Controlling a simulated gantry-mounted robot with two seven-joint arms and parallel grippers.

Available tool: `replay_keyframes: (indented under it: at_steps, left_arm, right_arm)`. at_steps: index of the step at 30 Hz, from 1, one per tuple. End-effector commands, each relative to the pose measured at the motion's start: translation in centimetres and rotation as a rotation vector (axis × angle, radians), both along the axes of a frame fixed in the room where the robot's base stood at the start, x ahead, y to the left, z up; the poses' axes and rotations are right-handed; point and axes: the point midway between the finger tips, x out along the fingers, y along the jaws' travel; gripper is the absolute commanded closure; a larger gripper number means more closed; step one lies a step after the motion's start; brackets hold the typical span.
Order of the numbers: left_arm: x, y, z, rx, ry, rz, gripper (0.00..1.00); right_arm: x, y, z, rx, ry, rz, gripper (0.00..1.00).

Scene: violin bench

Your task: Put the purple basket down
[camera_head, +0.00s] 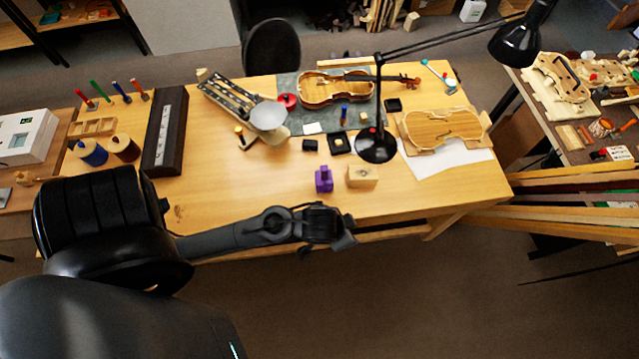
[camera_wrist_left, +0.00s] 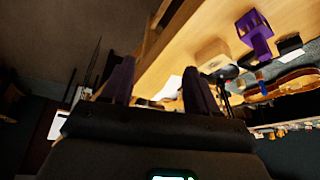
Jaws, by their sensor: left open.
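The purple basket (camera_head: 324,180) stands on the wooden table (camera_head: 240,190) near its front edge, left of a small light wooden block (camera_head: 362,176). The basket also shows at the upper right of the left wrist view (camera_wrist_left: 256,33). My left gripper (camera_head: 345,237) is just in front of the table's front edge, nearer to me than the basket and apart from it. In the left wrist view its two dark fingers (camera_wrist_left: 158,85) are spread with nothing between them. My right gripper is in neither view.
A black desk lamp (camera_head: 376,146) stands behind the block. Small black boxes (camera_head: 339,144), a violin body (camera_head: 335,88) and a violin plate (camera_head: 441,127) lie farther back. Thread spools (camera_head: 90,152) and a long dark case (camera_head: 166,132) are at the left. The table left of the basket is clear.

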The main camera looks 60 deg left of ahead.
Motion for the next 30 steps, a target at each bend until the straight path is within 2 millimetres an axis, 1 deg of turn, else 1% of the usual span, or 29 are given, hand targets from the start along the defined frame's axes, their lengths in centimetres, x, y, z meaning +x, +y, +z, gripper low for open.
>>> replay_keyframes:
  at_steps: [1, 3, 6, 7, 9, 10, 14, 25, 30]
  left_arm:
    - [-1.6, 0.1, 0.9, 0.002, 0.021, -0.011, 0.40]
    - [-3.2, 0.6, 1.9, 0.015, 0.049, -0.037, 0.40]
    - [-5.1, 1.1, 2.9, 0.021, 0.080, -0.065, 0.40]
    - [-5.5, 1.2, 3.1, 0.021, 0.089, -0.072, 0.40]
    - [-6.2, 1.5, 3.5, 0.023, 0.102, -0.085, 0.40]
    - [-6.5, 1.5, 3.6, 0.023, 0.107, -0.088, 0.40]
    - [-6.9, 1.7, 3.9, 0.024, 0.114, -0.099, 0.40]
    - [-6.8, 1.6, 3.8, 0.025, 0.113, -0.100, 0.40]
    - [-6.8, 1.6, 3.8, 0.025, 0.113, -0.100, 0.40]
  right_arm:
    - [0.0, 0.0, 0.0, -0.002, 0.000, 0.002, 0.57]
    - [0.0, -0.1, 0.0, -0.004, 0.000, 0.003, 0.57]
    - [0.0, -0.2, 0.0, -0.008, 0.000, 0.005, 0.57]
    - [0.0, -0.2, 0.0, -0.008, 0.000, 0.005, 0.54]
    - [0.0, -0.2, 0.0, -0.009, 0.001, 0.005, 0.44]
    - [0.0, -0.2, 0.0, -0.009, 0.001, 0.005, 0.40]
    - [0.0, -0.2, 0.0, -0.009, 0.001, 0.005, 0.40]
    - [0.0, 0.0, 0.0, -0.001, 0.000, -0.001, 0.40]
    - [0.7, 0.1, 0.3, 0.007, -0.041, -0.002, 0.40]
